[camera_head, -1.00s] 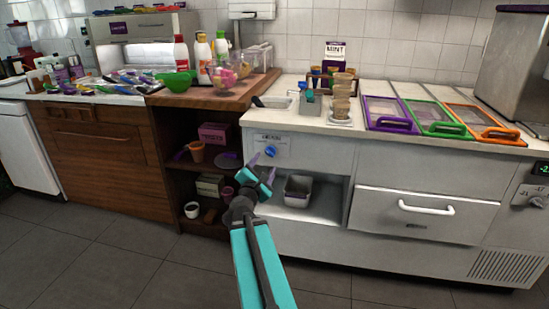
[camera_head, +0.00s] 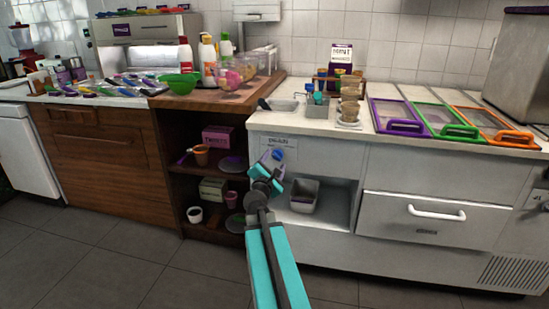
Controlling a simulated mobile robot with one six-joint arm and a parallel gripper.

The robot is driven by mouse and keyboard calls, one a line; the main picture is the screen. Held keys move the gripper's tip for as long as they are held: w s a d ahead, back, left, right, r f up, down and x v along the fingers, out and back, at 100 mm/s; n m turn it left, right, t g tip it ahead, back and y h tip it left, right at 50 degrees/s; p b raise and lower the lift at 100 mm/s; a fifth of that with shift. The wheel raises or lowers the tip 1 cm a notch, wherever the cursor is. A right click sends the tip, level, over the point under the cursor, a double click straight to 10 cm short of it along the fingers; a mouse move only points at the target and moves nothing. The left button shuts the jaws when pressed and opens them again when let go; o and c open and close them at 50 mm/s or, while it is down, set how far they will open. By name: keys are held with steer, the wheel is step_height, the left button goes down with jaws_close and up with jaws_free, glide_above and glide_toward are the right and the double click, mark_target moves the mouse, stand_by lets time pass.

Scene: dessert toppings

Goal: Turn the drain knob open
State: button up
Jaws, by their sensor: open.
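The drain knob (camera_head: 278,155) is a small blue knob on the white panel at the left front of the counter, below a small label. My gripper (camera_head: 270,163) is open, with purple fingertips and teal sides, just in front of the panel. In the picture it lies just left of and below the knob and may overlap its edge. I cannot tell whether it touches the knob. Which way the knob is turned is too small to read.
Below the panel is an open bay with a grey bin (camera_head: 304,196). A drawer with a white handle (camera_head: 437,213) is to the right. Wooden shelves with a pink box (camera_head: 218,136) stand left. A small sink (camera_head: 283,105) is above the knob. The floor in front is clear.

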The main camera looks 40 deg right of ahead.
mark_target(276, 157)
steer(key=shift+x, duration=1.7)
steer(key=c, duration=0.9)
steer(key=shift+w, duration=0.2)
steer(key=shift+c, duration=0.8)
steer(key=shift+s, duration=0.1)
